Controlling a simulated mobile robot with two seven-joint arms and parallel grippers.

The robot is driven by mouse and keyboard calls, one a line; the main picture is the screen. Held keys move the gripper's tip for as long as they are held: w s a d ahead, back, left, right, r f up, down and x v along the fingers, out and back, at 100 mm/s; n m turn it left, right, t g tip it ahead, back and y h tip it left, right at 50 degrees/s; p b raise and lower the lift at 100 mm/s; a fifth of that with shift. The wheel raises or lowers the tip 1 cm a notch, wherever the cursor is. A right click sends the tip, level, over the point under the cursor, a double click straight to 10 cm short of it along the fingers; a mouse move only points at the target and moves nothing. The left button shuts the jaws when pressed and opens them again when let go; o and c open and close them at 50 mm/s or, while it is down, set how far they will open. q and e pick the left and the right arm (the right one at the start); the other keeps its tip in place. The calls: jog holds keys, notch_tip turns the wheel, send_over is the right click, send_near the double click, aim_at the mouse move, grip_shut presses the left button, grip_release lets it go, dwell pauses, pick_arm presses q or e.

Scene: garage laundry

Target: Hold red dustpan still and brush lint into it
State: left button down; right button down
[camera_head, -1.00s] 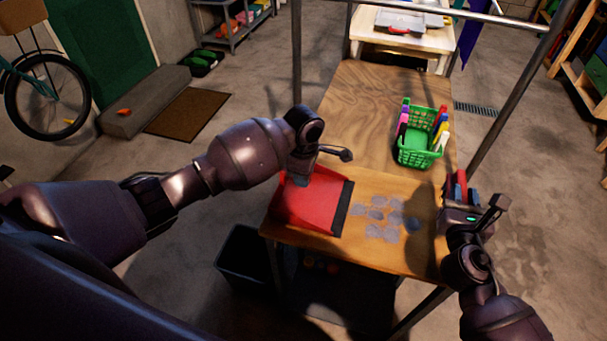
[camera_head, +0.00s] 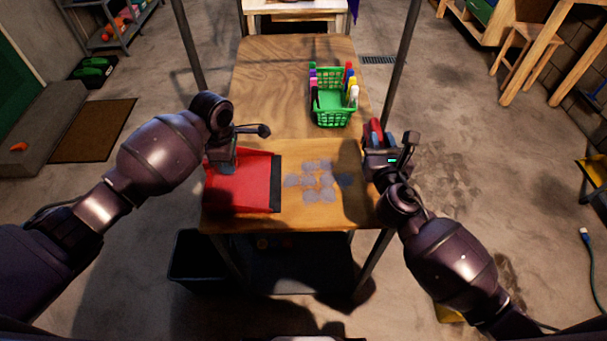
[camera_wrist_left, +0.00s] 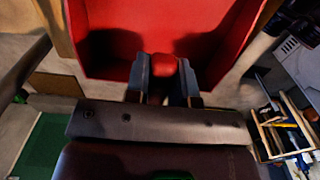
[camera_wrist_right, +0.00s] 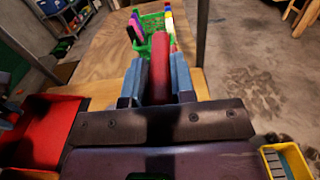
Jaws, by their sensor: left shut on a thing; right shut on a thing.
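The red dustpan (camera_head: 240,186) lies at the left of the wooden table's front part, its black lip facing right. My left gripper (camera_head: 228,160) is shut on its red handle, as the left wrist view shows (camera_wrist_left: 165,66). Grey lint patches (camera_head: 318,180) lie on the wood just right of the lip, apart from it. My right gripper (camera_head: 376,146) is at the table's right edge, right of the lint. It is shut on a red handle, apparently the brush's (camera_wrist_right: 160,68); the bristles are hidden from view.
A green basket (camera_head: 332,118) with several coloured markers stands on the table behind the lint. Upright metal posts (camera_head: 188,45) flank the table. A dark bin (camera_head: 195,258) stands below its left front. The wood between dustpan and basket is clear.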

jog(key=shift+f, duration=0.1)
dwell(0.3)
jog(key=shift+a+f, duration=0.15)
jog(key=shift+f, duration=1.6)
jog(key=shift+a+f, duration=0.1)
jog(key=shift+f, duration=1.6)
jog(key=shift+f, duration=0.9)
jog(key=shift+a, duration=0.1)
jog(key=shift+s+a+f, duration=0.1)
jog(key=shift+s+a, duration=0.05)
jog(key=shift+a, duration=2.85)
jog(key=shift+s+a+f, duration=0.1)
jog(key=shift+s+a, duration=0.05)
jog(key=shift+a, duration=2.8)
jog(key=shift+s+a, duration=0.15)
jog(key=shift+a, duration=2.85)
jog(key=shift+s+a+r, duration=0.15)
jog(key=shift+a, duration=2.6)
jog(key=shift+d, duration=0.3)
jog(key=shift+d+r, duration=0.35)
jog(key=shift+d, duration=0.3)
